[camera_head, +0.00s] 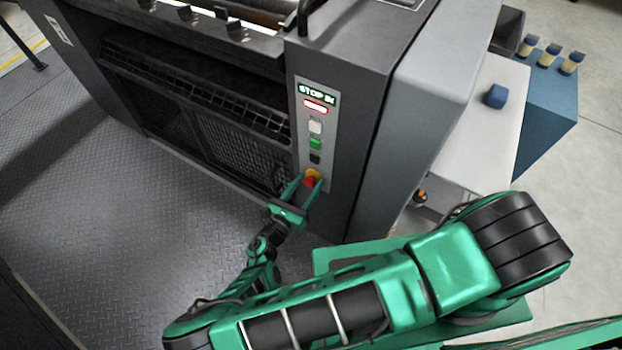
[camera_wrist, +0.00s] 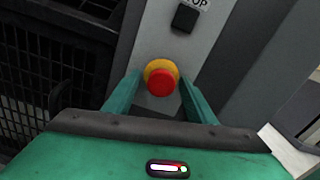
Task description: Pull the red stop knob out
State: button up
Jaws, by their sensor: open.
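The red stop knob (camera_head: 309,182) sits on a yellow round base (camera_head: 314,174) at the lower end of a light control panel on the dark machine. In the wrist view the red knob (camera_wrist: 163,82) shows in front of its yellow ring (camera_wrist: 157,66). My gripper (camera_head: 304,180) is at the knob, and in the wrist view its two green fingers (camera_wrist: 162,88) stand open, one on each side of the knob. A gap shows between the knob and each finger. How deep the fingertips reach along the knob is hard to tell.
Above the knob on the panel (camera_head: 330,124) are a black button (camera_head: 315,158), a green button (camera_head: 315,143), a white button (camera_head: 315,127) and a lit display (camera_head: 317,92). A mesh guard (camera_head: 228,150) lies left of the panel. The plate floor (camera_head: 130,220) in front is clear.

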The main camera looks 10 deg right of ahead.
jog(key=shift+w+d, duration=0.1)
jog(key=shift+d, duration=0.05)
grip_shut()
jog(key=shift+v, duration=0.95)
grip_release()
